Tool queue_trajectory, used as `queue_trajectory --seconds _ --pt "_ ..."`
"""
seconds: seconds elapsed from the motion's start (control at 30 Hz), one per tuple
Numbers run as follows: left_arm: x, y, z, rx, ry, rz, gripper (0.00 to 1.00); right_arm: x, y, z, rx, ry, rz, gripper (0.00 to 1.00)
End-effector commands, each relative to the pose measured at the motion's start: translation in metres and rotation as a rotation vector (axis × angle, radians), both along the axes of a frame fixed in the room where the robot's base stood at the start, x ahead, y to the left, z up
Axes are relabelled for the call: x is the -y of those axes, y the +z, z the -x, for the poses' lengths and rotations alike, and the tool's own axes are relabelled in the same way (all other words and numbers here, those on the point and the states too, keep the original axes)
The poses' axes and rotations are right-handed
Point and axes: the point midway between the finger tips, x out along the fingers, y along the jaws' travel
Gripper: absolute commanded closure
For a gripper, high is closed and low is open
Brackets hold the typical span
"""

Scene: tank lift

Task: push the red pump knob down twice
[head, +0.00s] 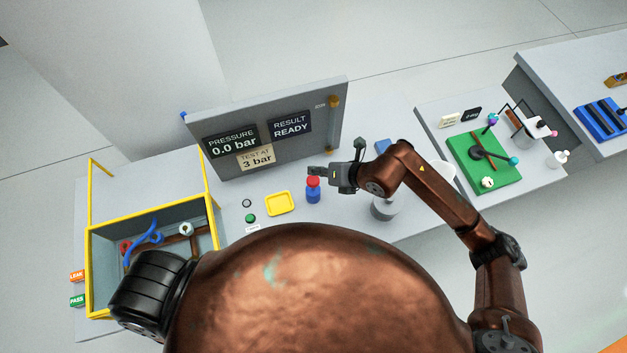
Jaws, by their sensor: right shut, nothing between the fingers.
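The red pump knob (313,182) sits on top of a small blue pump body (313,195), which stands upright on the grey bench in front of the display panel. My right gripper (314,171) comes in from the right, shut and empty. Its fingertips are at or just above the top of the knob in the picture; I cannot tell whether they touch it. The panel's pressure display (232,141) reads 0.0 bar, and the result display (290,125) reads READY. My left gripper is not in view.
A yellow tray (278,203) and a green button (250,218) lie left of the pump. A yellow-framed tank (88,235) stands at the far left. A grey cylinder (384,210) is on the right under my arm. A green board (463,162) lies farther right.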

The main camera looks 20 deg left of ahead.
Motion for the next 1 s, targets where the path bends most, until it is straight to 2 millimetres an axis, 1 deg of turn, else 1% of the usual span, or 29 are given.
queue_trajectory --seconds 0.03,0.13,0.23,1.0 --pt "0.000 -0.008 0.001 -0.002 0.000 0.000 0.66 0.000 -0.011 0.000 -0.001 0.000 0.000 1.00" --pt "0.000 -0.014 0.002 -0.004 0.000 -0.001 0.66 0.000 -0.020 0.000 -0.001 -0.001 0.000 1.00" --pt "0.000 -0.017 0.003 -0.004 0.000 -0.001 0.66 0.000 -0.024 0.000 -0.001 0.000 -0.001 1.00" --pt "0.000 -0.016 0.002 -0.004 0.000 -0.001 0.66 0.000 -0.024 0.000 0.000 0.001 -0.001 1.00"
